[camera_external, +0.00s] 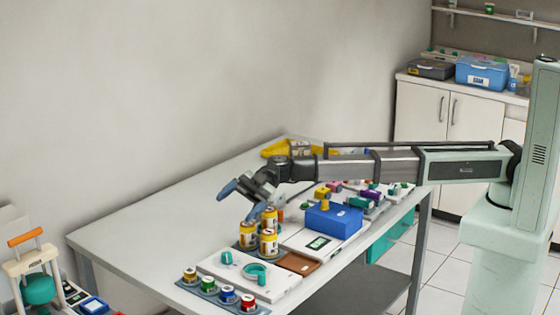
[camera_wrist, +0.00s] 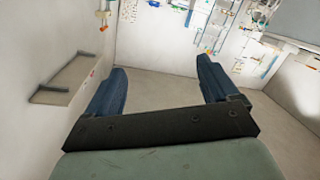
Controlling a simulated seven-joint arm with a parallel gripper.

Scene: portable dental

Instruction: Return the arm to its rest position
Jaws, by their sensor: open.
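My gripper (camera_external: 238,200) is in the external view, above the middle of the white table (camera_external: 150,222), with its blue fingers pointing left and down. In the wrist view my gripper (camera_wrist: 158,88) shows two blue fingers spread wide with nothing between them. My arm reaches out almost level from its column on the right. The fingers are close to several yellow-labelled jars (camera_external: 268,242) in the external view; they look apart from them.
A blue box (camera_external: 335,221), a white tray (camera_external: 215,262) with small coloured jars, and a yellow tray (camera_external: 275,148) stand on the table. Small coloured items lie behind the blue box. The table's left part is clear. A cabinet (camera_external: 425,112) stands at the back right.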

